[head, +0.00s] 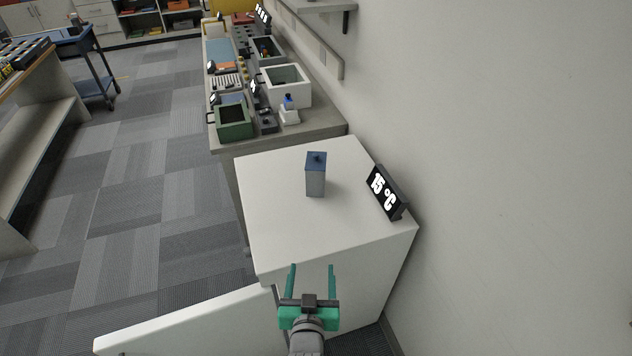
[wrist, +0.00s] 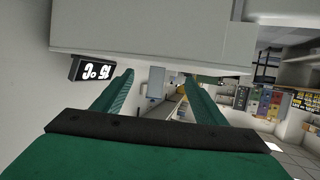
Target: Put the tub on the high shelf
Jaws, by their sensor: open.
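A tall grey container with a blue lid (head: 316,175), the likeliest tub, stands upright on top of the white cabinet (head: 270,222). It also shows upside down between my fingers in the wrist view (wrist: 156,82), some way beyond them. My gripper (head: 311,268) is open and empty at the cabinet's near edge, apart from the container. A grey wall shelf (head: 322,6), possibly the high shelf, is cut off at the top of the head view.
A black display reading 15 °C (head: 387,193) stands at the cabinet's right edge by the wall. A white panel (head: 195,322), like an open door, juts left at the front. A bench behind holds a green bin (head: 234,122) and a white bin (head: 286,86). Open floor lies left.

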